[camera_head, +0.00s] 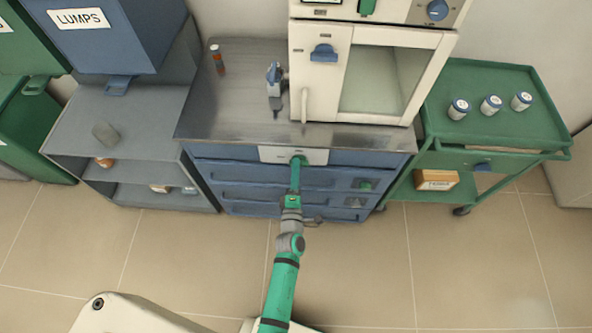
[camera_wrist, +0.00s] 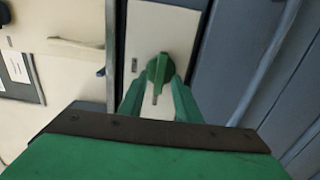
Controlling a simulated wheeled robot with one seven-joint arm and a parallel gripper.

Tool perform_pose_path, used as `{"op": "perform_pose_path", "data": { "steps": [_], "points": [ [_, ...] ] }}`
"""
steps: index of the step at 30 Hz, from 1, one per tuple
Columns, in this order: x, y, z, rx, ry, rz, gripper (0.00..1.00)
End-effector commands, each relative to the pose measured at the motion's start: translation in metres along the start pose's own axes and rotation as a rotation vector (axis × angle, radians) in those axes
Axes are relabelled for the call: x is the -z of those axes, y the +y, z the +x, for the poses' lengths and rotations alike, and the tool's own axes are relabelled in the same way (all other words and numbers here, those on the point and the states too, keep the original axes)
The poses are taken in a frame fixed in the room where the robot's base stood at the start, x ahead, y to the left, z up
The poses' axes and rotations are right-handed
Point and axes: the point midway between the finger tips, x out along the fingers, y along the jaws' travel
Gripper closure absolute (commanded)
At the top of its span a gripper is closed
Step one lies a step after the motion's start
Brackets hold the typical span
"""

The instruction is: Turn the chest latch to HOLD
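The blue drawer chest (camera_head: 235,172) stands under the metal worktop, with a pale latch panel (camera_head: 270,154) at its top edge. In the wrist view the latch is a green round knob (camera_wrist: 158,68) with a narrow pointer on the pale panel (camera_wrist: 165,25); the pointer points toward the bottom of the picture. Marks on the panel are too small to read. My gripper (camera_wrist: 160,80) is at the latch, its two green fingers apart on either side of the knob and pointer. It covers the latch in the head view (camera_head: 298,161). I cannot tell whether the fingertips touch the knob.
A white furnace (camera_head: 325,90) with a blue handle stands on the worktop (camera_head: 235,110), beside a blue-and-grey tool (camera_head: 274,78) and an orange-brown tube (camera_head: 217,60). A green cart (camera_head: 480,130) with several jars stands right, a grey shelf (camera_head: 110,140) left. The floor in front is clear.

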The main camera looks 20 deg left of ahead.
Motion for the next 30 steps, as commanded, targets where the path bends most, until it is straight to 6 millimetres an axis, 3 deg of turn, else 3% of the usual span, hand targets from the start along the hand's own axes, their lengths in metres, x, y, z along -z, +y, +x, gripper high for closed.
{"op": "perform_pose_path", "data": {
  "steps": [8,21,30],
  "points": [
    [-0.001,0.0,-0.006,0.001,-0.002,0.001,0.7],
    [0.0,-0.001,-0.079,0.002,-0.001,0.002,0.7],
    [0.0,0.0,-0.107,0.0,0.0,0.0,0.7]
  ]
}}
